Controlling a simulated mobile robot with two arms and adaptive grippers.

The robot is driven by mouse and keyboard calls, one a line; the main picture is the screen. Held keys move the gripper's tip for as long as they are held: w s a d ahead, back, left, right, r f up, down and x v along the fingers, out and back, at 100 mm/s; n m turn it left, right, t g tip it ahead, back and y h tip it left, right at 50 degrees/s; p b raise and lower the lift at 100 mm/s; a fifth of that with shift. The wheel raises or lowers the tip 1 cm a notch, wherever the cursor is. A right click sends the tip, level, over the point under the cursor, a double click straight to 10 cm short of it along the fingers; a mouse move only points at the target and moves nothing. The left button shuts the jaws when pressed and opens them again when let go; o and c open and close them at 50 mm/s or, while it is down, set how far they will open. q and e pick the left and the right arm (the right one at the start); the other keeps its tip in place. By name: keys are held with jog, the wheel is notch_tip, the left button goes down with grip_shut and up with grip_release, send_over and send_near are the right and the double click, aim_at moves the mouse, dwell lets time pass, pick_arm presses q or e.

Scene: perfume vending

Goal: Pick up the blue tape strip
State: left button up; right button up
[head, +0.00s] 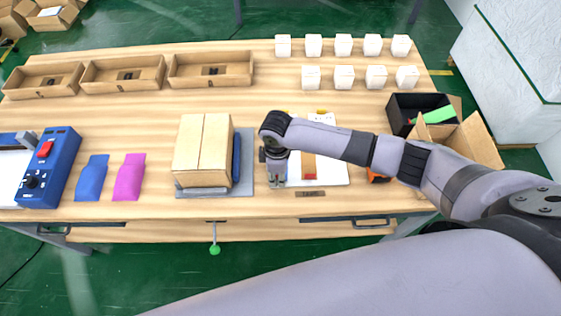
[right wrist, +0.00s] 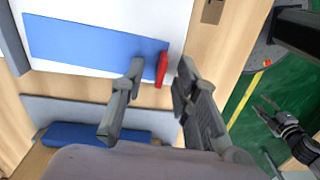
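The blue tape strip (right wrist: 95,45) lies on a white sheet in the right wrist view, with a red end (right wrist: 162,69). My right gripper (right wrist: 155,88) is open, its fingers on either side of the red end and apart from each other. In the head view the right gripper (head: 277,184) points down at the white board's left part, and the arm hides the strip. My left gripper (right wrist: 268,110) shows at the right of the wrist view, over the floor, its fingers apart and empty.
A brown strip with a red end (head: 309,166) lies on the white board (head: 335,175). A cardboard box (head: 202,150) stands on a grey plate (head: 247,165) close to the left. A black bin (head: 402,112) and open carton (head: 475,145) stand at the right.

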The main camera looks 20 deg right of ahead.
grip_shut()
dwell(0.3)
